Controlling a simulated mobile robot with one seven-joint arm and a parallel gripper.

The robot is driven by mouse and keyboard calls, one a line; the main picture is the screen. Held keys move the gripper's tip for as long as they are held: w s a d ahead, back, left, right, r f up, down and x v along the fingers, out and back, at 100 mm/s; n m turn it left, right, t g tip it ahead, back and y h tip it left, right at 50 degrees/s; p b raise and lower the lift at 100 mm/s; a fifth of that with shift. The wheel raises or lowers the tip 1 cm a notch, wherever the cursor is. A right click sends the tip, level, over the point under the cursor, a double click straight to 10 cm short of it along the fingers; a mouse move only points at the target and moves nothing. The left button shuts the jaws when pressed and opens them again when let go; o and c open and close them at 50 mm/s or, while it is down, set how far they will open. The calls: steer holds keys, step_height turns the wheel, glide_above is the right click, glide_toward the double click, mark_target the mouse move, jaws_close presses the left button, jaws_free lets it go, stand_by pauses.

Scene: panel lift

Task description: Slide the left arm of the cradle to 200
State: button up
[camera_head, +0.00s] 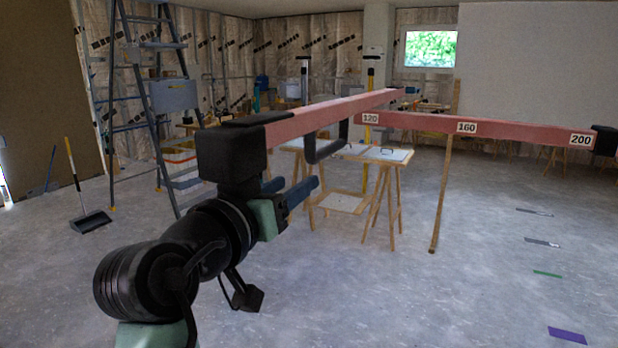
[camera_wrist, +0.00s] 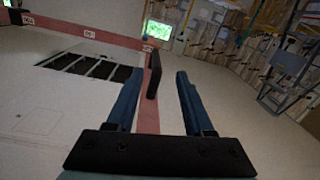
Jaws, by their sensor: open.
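The cradle has one red arm (camera_head: 330,108) that runs from a black block (camera_head: 232,150) at the near left to the middle. A black U-shaped handle (camera_head: 326,155) hangs under it. Another red arm (camera_head: 520,130) reaches right, with labels 120, 160 and 200 (camera_head: 580,140). My gripper (camera_head: 296,184) is open, its blue fingers below the near arm and close to the handle. In the wrist view the handle (camera_wrist: 153,76) shows between the fingertips of my gripper (camera_wrist: 156,73); I cannot tell if it is at their depth. No number shows on the near arm.
A trestle table (camera_head: 375,154) stands behind the handle. A stepladder (camera_head: 135,110) and a dustpan (camera_head: 90,221) are at the left. The floor at the front right is mostly clear, with flat coloured strips.

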steer(key=s+d+f+n+y, duration=0.2)
steer(key=s+d+f+y, duration=0.3)
steer(key=s+d+f, duration=0.25)
steer(key=s+r+t+p, duration=0.3)
steer(key=s+r, duration=0.1)
steer(key=r, duration=0.7)
steer(key=s+r+t+p, duration=0.3)
steer(key=s+r+t, duration=0.1)
steer(key=r, duration=0.8)
steer(key=s+r+t+p, duration=0.3)
steer(key=s+r, duration=0.1)
steer(key=r, duration=0.8)
steer(key=shift+s+a+t+y+p, duration=0.3)
steer(key=shift+s+t+y+p, duration=0.05)
steer(key=shift+t+y, duration=0.05)
steer(key=shift+d, duration=0.1)
